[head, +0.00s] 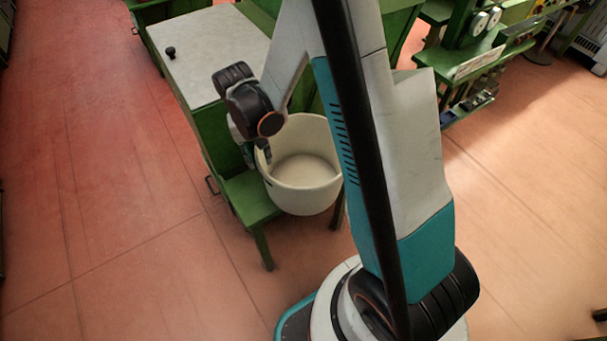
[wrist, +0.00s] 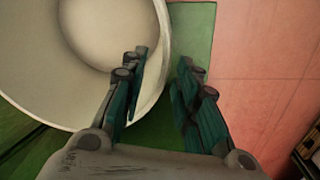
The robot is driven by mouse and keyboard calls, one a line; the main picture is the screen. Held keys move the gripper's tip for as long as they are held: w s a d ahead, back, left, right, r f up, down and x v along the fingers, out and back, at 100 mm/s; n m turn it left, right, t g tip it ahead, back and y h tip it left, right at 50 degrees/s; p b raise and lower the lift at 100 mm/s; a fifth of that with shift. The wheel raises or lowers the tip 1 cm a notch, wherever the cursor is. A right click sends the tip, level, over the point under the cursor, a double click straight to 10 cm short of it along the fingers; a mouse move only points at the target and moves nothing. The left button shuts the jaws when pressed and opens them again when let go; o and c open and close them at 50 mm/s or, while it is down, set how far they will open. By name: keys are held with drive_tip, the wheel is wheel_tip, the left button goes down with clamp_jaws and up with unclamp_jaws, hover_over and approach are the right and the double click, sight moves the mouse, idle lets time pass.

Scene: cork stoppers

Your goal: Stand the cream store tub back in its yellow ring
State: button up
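The cream tub (head: 305,195) stands upright at the low green bench, its round mouth facing up and its inside looking empty. Part of its right side is hidden behind my arm. My gripper (head: 262,150) is at the tub's left rim. In the wrist view, my gripper (wrist: 163,60) has its fingers apart, with the tub's wall (wrist: 161,28) between them: one finger over the inside, the other outside. A gap shows between the outer finger and the wall. The yellow ring is not visible in either view.
The low green bench (head: 247,198) adjoins a green cabinet with a pale top (head: 208,50) bearing a black knob (head: 170,52). Green machinery (head: 465,65) stands at the back right. The reddish floor (head: 90,190) at left is clear.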

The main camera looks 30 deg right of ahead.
sight(260, 162)
wheel_tip(260, 162, down, 4)
drive_tip(key=shift+s+d+f+b, duration=0.15)
drive_tip(key=shift+f+b, duration=0.1)
drive_tip(key=shift+b, duration=0.85)
clamp_jaws()
drive_tip(key=shift+r, duration=0.1)
